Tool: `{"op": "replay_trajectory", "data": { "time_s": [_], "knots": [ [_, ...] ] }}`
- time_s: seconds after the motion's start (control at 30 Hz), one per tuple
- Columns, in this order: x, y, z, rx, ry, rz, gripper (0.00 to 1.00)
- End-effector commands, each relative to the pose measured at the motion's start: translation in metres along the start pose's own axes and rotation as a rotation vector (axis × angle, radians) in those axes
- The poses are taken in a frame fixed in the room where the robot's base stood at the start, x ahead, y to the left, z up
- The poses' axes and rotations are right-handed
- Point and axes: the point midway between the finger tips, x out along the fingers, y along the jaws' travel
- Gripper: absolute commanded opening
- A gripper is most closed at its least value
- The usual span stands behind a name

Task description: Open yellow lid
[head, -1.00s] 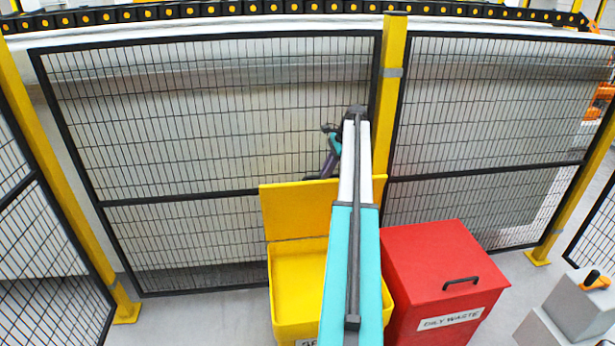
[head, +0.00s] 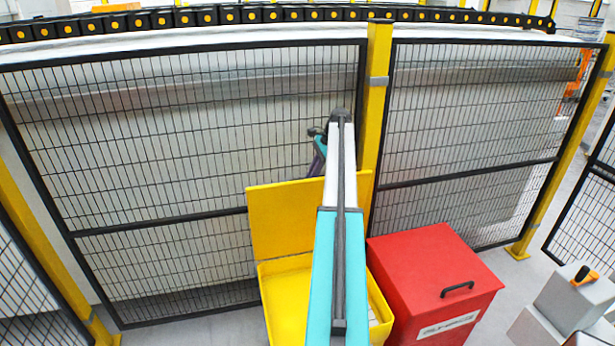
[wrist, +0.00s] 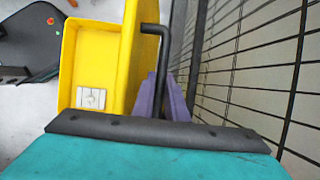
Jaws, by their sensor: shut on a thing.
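The yellow lid (head: 282,218) stands raised, roughly upright, at the back of the yellow bin (head: 287,300); my arm hides part of both. The bin's open inside is visible. In the wrist view, the lid (wrist: 130,50) stands beside the bin's opening (wrist: 66,75), and a black bent handle (wrist: 155,55) is at its fence side. My gripper (wrist: 168,95) has purple fingers shut on this handle. In the head view my gripper (head: 317,162) is small and partly hidden behind my arm, above the lid's top edge.
A black mesh fence (head: 180,150) with a yellow post (head: 374,100) stands close behind the lid. A red waste bin (head: 430,275) is just right of the yellow bin. A pale flat thing (wrist: 91,97) lies inside the yellow bin. Grey boxes (head: 570,300) stand at the right.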

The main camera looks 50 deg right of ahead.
Motion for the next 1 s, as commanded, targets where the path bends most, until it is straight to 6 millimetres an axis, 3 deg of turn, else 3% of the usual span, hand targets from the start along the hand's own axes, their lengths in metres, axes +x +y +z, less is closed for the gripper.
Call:
{"op": "replay_trajectory", "data": {
  "time_s": [0.03,0.13,0.17,0.27,0.67,1.0],
  "knots": [
    [0.003,0.001,-0.010,0.012,0.020,0.001,0.00],
    [0.004,0.000,-0.005,0.007,0.019,0.003,0.00],
    [0.005,0.000,-0.004,0.005,0.019,0.003,0.17],
    [0.006,-0.001,0.002,-0.002,0.017,0.005,0.31],
    [0.004,-0.002,0.010,-0.012,0.013,0.008,0.31],
    [-0.025,-0.003,0.011,-0.013,0.014,0.007,0.31]
  ]
}}
